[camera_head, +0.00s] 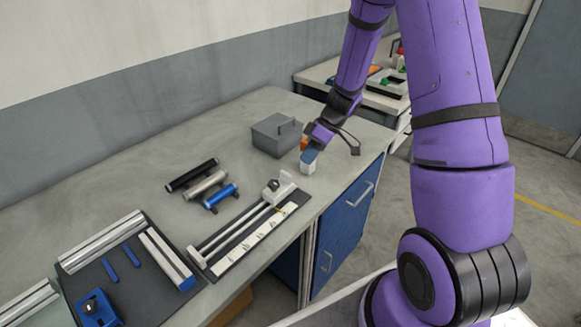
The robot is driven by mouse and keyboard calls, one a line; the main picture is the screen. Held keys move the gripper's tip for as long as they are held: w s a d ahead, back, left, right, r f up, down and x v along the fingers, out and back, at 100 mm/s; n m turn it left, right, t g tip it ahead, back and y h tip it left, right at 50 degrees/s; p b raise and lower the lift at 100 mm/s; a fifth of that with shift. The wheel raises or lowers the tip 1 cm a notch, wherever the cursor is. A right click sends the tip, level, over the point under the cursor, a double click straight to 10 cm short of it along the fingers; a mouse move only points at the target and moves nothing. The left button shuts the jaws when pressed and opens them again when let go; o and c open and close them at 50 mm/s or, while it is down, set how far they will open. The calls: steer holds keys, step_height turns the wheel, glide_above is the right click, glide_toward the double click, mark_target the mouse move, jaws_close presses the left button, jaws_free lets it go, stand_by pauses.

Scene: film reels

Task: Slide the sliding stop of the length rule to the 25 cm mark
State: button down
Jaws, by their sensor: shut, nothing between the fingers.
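The length rule (237,247) lies on the bench, a dark base with light rods and a white scale strip (262,232). A pale block with a dark knob, seemingly the sliding stop (281,188), sits at its far right end. The scale figures are too small to read, so I cannot tell its mark. My gripper (313,149) is shut, beyond and to the right of that block and apart from it. Its fingertips are hard to make out against small blue-topped and orange items there.
Black (192,175), grey (205,184) and blue (220,196) rollers lie left of the rule. A dark mat (140,290) with rails and a blue device (97,308) is at front left. The back left of the bench is clear.

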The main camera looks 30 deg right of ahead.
steer(key=s+a+f+n+g+h, duration=0.1)
steer(key=s+a+n+g, duration=0.3)
steer(key=n, duration=0.1)
steer(key=n+t+h, duration=0.9)
steer(key=n+h, duration=0.8)
steer(key=n, duration=1)
glide_toward(283, 174)
steer(key=x, duration=0.7)
steer(key=shift+f, duration=0.1)
